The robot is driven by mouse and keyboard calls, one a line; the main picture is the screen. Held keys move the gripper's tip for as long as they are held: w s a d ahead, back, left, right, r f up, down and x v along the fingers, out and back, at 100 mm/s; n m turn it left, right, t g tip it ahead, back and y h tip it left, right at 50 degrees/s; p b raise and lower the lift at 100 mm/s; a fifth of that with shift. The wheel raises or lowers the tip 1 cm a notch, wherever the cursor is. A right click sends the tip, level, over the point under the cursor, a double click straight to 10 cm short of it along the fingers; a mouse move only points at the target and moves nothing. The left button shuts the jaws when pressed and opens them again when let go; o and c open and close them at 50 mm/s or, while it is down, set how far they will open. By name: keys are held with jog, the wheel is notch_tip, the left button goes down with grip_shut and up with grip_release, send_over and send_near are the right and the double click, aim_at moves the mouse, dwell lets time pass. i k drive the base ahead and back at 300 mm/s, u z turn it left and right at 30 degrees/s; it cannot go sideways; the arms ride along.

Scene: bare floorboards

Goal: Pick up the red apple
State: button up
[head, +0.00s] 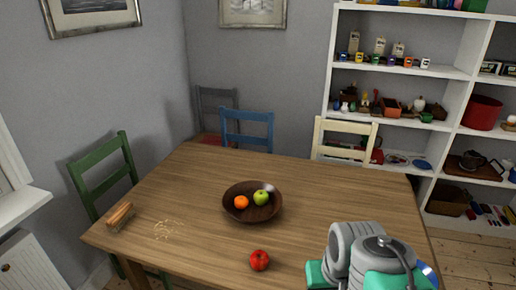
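The red apple (259,260) rests on the wooden table (310,190), close to its front edge and in front of the brown bowl. My arm shows at the lower right of the head view, to the right of the apple and apart from it. My gripper's fingers cannot be made out in this view, so whether it is open or shut does not show.
A brown bowl (236,211) holds an orange (241,202) and a green apple (261,197). A brush (119,216) lies by crumbs (165,230) at the left. Green (103,176), blue (247,130) and cream (345,139) chairs surround the table. Shelves (400,70) stand behind.

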aim_at(259, 260)
jog(key=u, duration=0.95)
jog(key=k, duration=1.25)
jog(key=u, duration=1.3)
jog(key=i, duration=0.4)
jog(key=z, duration=0.85)
jog(key=i, duration=0.95)
jog(key=z, duration=0.2)
